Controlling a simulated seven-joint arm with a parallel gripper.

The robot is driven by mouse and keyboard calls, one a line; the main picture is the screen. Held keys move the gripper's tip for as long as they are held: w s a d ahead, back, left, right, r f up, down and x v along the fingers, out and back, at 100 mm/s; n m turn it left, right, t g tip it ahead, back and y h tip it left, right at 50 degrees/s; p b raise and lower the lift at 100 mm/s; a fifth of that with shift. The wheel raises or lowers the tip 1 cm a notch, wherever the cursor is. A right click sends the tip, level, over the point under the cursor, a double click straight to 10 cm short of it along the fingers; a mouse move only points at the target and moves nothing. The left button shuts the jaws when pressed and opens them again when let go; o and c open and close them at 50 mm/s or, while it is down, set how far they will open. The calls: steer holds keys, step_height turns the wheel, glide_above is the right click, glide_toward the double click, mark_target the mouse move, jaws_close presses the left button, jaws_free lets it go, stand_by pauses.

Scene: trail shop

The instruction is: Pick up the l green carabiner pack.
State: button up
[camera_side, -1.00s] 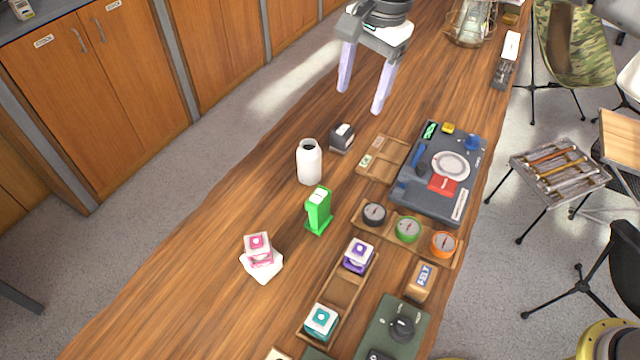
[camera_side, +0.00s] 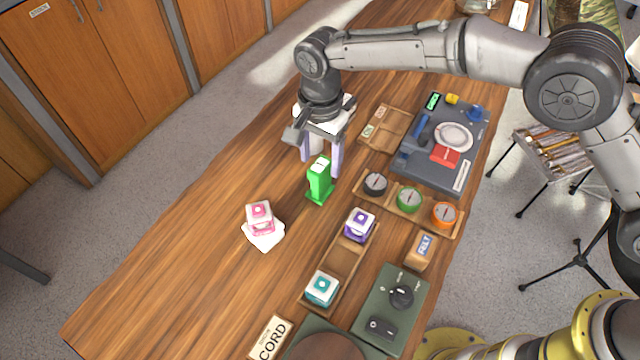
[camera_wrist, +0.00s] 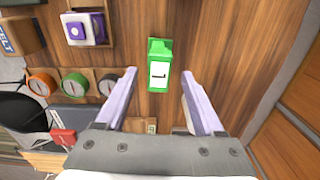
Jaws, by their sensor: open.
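I cannot tell whether a fingertip touches the pack.
A pink pack (camera_side: 260,217) on a white card stands to the left. A tray with a purple pack (camera_side: 359,225) and a teal pack (camera_side: 322,288) is in front. Black, green (camera_side: 409,200) and orange compasses sit in a tray to the right.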

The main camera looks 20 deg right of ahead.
steer(key=shift+s+f, duration=0.15)
steer(key=shift+f, duration=2.5)
jaws_close()
steer(key=shift+a, duration=0.1)
